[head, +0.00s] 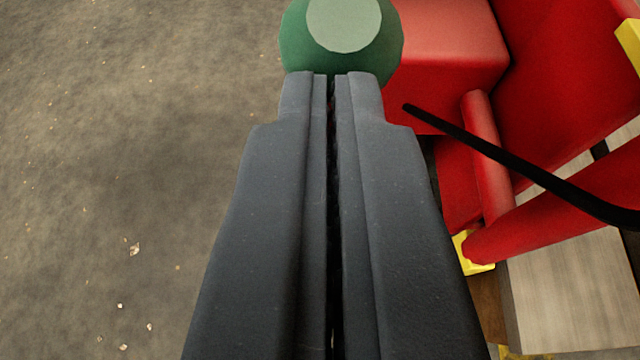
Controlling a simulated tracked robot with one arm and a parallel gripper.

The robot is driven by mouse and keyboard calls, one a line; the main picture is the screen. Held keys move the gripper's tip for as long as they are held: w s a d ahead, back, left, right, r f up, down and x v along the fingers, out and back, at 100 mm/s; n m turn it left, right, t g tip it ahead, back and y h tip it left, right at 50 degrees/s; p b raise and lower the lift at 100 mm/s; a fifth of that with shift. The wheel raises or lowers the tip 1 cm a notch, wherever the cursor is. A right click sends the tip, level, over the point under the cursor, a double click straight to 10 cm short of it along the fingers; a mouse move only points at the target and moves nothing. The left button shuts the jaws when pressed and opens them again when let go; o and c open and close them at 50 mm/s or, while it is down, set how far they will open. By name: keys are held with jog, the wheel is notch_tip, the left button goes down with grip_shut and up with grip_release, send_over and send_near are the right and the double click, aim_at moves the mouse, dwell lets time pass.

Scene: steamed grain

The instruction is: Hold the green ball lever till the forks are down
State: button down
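The green ball (296,42) of the lever is at the top of the head view, with a pale flat disc on its upper face. My gripper (333,78) points at it, its fingertips at the ball's lower edge. The fingers are together with only a thin dark gap between them, and nothing shows held in that gap. I cannot tell whether the tips touch the ball or only overlap it in the view. The lever's stem is hidden. No forks can be made out for certain.
A red machine body (560,60) fills the right side. A thin black rod (500,155) sticks out close to the right of my gripper. A pale wooden block (570,290) lies below right, near yellow parts (473,253). The left side is bare, speckled ground.

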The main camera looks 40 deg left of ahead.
notch_tip(320, 180, up, 6)
jog(key=f+p, duration=0.1)
jog(key=p, duration=0.1)
jog(key=s+f+p+v, duration=0.1)
jog(key=f+p+v, duration=0.1)
jog(key=v, duration=0.9)
jog(key=shift+d+f, duration=0.15)
jog(key=shift+d, duration=0.1)
jog(key=shift+f, duration=0.1)
